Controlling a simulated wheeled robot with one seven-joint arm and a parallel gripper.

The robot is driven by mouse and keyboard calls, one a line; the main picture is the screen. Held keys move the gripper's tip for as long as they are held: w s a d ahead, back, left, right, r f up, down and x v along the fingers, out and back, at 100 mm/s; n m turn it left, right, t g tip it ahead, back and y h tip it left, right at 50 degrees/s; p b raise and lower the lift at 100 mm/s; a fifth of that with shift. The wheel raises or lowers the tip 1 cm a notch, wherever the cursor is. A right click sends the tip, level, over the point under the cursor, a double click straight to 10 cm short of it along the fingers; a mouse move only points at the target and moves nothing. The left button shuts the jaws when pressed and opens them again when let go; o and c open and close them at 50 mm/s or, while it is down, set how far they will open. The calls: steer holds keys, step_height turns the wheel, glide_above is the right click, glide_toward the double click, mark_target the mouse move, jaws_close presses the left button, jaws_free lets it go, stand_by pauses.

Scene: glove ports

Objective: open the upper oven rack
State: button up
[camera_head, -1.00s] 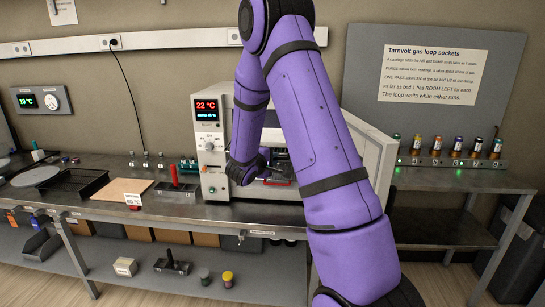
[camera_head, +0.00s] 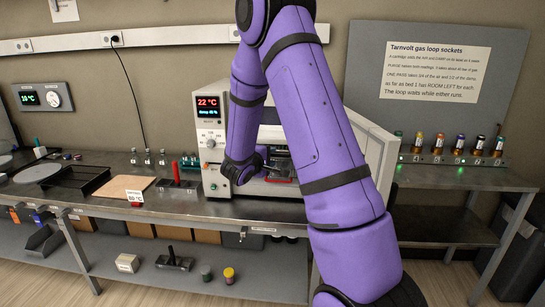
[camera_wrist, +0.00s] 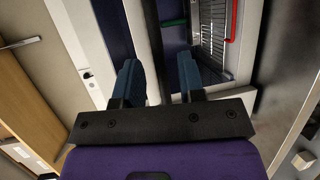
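The oven (camera_head: 212,185) is a pale box on the bench with a red 22 °C display on its front left. My arm covers much of its front. A red bar (camera_head: 281,180) shows low in its opening. In the wrist view, a red bar (camera_wrist: 231,22) runs along a wire rack (camera_wrist: 212,30) inside the chamber, right of my fingers. A short green bar (camera_wrist: 173,22) shows farther left. I cannot tell which rack is the upper one. My gripper (camera_wrist: 158,68) has its two blue fingers apart, with nothing seen held between them, and is close to the opening.
A red-handled block (camera_head: 177,178), a tan board (camera_head: 123,188) and a black tray (camera_head: 76,181) stand left of the oven. Several cartridges (camera_head: 438,145) sit in sockets at right. The bench right of the oven (camera_head: 465,178) is largely clear.

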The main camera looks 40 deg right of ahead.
steer(key=v, duration=0.8)
steer(key=shift+a, duration=0.15)
steer(key=s+a+r+m+g+y, duration=0.2)
steer(key=s+r+g, duration=0.1)
steer(key=s+r, duration=0.3)
steer(key=s+a+r+m+g+y, duration=0.2)
steer(key=s+r+m, duration=0.15)
steer(key=s, duration=0.45)
steer(key=s+a+r+t+y, duration=0.2)
steer(key=s+a+r+y, duration=0.1)
steer(key=s+a+y, duration=0.2)
steer(key=s+a+r+n+t+y, duration=0.1)
steer(key=s+a+r+t+y, duration=0.2)
steer(key=s+a+y, duration=0.3)
steer(key=s+a, duration=0.2)
steer(key=a, duration=0.2)
steer(key=shift+s+a+r, duration=0.2)
steer(key=shift+s+r, duration=0.15)
steer(key=shift+r, duration=0.05)
